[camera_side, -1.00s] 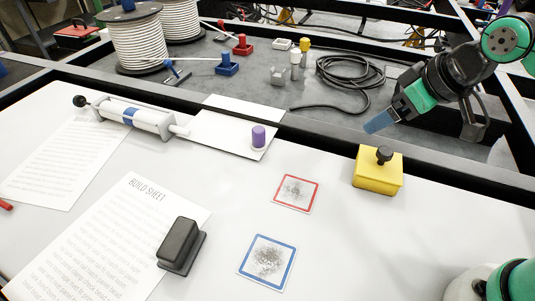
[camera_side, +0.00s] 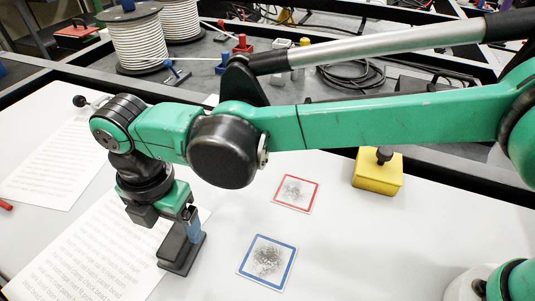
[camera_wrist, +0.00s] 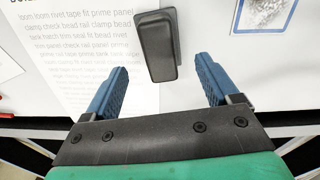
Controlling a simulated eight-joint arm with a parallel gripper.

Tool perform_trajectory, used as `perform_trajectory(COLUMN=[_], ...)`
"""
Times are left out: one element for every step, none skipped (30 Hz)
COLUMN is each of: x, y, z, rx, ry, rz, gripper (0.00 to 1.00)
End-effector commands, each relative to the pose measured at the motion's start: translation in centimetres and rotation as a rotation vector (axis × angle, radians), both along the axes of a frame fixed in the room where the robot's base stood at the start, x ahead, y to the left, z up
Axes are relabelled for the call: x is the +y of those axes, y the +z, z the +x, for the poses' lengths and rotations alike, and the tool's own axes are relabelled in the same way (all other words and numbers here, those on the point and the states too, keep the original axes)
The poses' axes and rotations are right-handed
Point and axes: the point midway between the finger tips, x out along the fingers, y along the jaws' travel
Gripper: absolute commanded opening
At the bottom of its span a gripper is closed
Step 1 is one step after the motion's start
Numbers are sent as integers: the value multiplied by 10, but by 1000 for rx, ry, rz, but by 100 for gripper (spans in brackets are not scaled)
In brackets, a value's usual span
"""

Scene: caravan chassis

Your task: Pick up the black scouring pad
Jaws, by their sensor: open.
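The black scouring pad (camera_side: 176,258) is a dark block with a raised grip, lying at the right edge of the printed build sheet (camera_side: 105,262). It also shows in the wrist view (camera_wrist: 158,46), upper middle. My gripper (camera_side: 189,230) points down right over the pad and hides part of it in the side view. In the wrist view my gripper (camera_wrist: 162,64) is open, with one blue finger on each side of the pad's near end. White gaps show between the fingers and the pad. The pad rests on the table.
A red-framed card (camera_side: 296,193) and a blue-framed card (camera_side: 267,262) lie to the right of the pad. A yellow block with a black knob (camera_side: 377,172) stands farther right. My arm hides the middle of the table's far side.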

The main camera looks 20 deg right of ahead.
Motion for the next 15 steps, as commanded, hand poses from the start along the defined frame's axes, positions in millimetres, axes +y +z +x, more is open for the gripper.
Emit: perform_trajectory(x=[1, 1, 1, 1, 1, 1, 2, 2, 2, 2, 2, 2, 2, 2, 2], y=[-5, -8, -14, -18, -23, -29, -33, -37, -42, -45, -48, -51, -52, -53, -54], z=[-1, -1, 0, 0, 0, 0, 0, 1, 1, 1, 1, 1, 1, 1, 1], rx=[1, 1, 1, 1, 2, 1, 1, 1, 1, 1, 1, 1, 1, 1, 1], ry=[8, 9, 8, 7, 6, 6, 5, 5, 4, 4, 3, 3, 3, 3, 2], rz=[-2, -2, -2, -2, -1, 0, 0, 0, 0, 0, 0, 0, 0, 0, 0], gripper=[82, 82, 82, 82, 82, 82, 82, 82, 82, 82, 82, 82, 82, 82, 82])
